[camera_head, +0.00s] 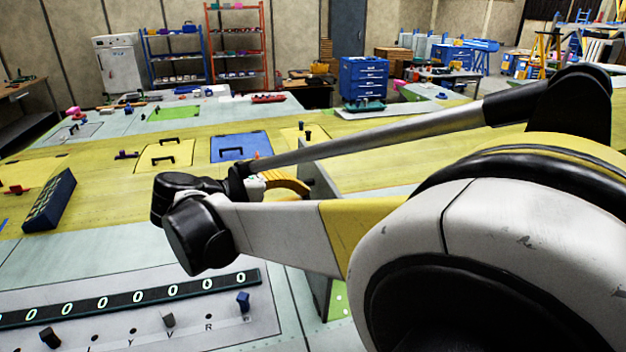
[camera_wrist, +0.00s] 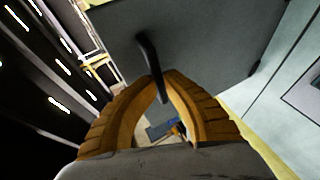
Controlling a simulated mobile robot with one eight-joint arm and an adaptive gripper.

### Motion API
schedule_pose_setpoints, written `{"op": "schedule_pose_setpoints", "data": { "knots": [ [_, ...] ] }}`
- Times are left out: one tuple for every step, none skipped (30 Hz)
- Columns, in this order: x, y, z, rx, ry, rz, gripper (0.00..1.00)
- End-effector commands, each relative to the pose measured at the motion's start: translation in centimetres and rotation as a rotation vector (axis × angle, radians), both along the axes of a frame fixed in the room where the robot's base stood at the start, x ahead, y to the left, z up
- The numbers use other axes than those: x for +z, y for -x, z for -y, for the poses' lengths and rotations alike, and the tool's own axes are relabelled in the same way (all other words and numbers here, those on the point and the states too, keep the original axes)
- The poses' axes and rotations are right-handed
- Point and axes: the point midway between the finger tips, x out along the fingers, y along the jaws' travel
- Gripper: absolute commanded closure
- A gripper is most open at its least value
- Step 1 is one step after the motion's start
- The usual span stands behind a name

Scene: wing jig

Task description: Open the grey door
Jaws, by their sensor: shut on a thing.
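The grey door (camera_wrist: 205,40) fills the upper middle of the wrist view as a flat grey panel with a black bar handle (camera_wrist: 147,52). My gripper (camera_wrist: 164,98) has its orange fingers closed around the handle. In the head view my gripper (camera_head: 285,184) shows as an orange piece behind my arm. The grey door (camera_head: 318,178) stands up edge-on just right of it, raised from the worktop. My arm hides its lower part and the handle there. A green surface (camera_head: 340,301) shows low beside a grey upright edge, below my arm.
The wide worktop (camera_head: 100,220) has a closed blue door (camera_head: 241,146) and yellow door (camera_head: 166,155) with black handles. A dark blue block (camera_head: 50,201) lies at left. A panel of dials and switches (camera_head: 130,300) is in front. Shelves and a blue cabinet stand behind.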

Motion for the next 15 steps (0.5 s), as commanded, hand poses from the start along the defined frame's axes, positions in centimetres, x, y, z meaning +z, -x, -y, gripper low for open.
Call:
{"op": "schedule_pose_setpoints", "data": {
  "knots": [
    [-0.50, 0.20, -0.18, -0.002, -0.006, -0.007, 1.00],
    [-0.54, 0.23, -0.26, -0.003, -0.006, -0.007, 1.00],
    [-0.59, 0.27, -0.34, -0.003, -0.007, -0.008, 1.00],
    [-0.62, 0.30, -0.39, -0.004, -0.007, -0.008, 1.00],
    [-0.65, 0.31, -0.42, -0.004, -0.007, -0.008, 1.00],
    [-0.66, 0.34, -0.45, -0.005, -0.007, -0.009, 1.00],
    [-0.69, 0.35, -0.47, -0.005, -0.007, -0.009, 1.00],
    [-0.69, 0.36, -0.48, -0.005, -0.007, -0.009, 1.00],
    [-0.71, 0.37, -0.48, -0.005, -0.007, -0.009, 1.00],
    [-0.71, 0.38, -0.47, -0.006, -0.007, -0.009, 1.00],
    [-0.73, 0.38, -0.46, -0.006, -0.007, -0.009, 1.00],
    [-0.74, 0.39, -0.46, -0.006, -0.007, -0.009, 1.00],
    [-0.74, 0.39, -0.45, -0.006, -0.007, -0.009, 1.00],
    [-0.75, 0.39, -0.43, -0.006, -0.007, -0.009, 1.00],
    [-0.76, 0.40, -0.43, -0.007, -0.007, -0.010, 1.00]
  ]
}}
